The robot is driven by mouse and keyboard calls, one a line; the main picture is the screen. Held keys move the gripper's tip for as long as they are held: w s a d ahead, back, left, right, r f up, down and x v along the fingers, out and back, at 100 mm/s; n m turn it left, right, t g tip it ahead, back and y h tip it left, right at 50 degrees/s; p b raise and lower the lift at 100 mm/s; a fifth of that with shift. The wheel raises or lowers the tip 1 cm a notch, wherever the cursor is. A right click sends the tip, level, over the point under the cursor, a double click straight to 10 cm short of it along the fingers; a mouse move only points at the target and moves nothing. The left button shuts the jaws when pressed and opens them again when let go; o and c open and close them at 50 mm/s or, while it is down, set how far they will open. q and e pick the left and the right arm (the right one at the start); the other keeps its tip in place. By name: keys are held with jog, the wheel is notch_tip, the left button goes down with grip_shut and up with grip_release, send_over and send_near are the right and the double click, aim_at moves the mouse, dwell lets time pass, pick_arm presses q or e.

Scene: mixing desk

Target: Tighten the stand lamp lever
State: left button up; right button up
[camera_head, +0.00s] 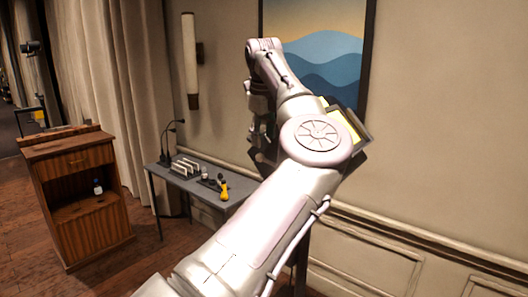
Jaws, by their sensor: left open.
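My left arm rises from the bottom and crosses the middle of the view, bending over at the top. My left gripper (259,138) hangs down from the wrist, dark and small, and is open. I see nothing between its fingers. A dark-framed head with a bright yellow face (345,118), which looks like the stand lamp, shows behind my arm at the right. My arm hides most of it. The lever cannot be made out. My right gripper is not in view.
A grey desk (196,184) holds a thin black microphone, a rack and a yellow-handled item (224,190). A wooden lectern (76,195) with a small bottle (98,187) stands left. A framed picture (318,50) hangs behind my arm. The floor between lectern and desk is clear.

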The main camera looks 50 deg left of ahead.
pick_arm(q)
jog(key=shift+v, duration=1.65)
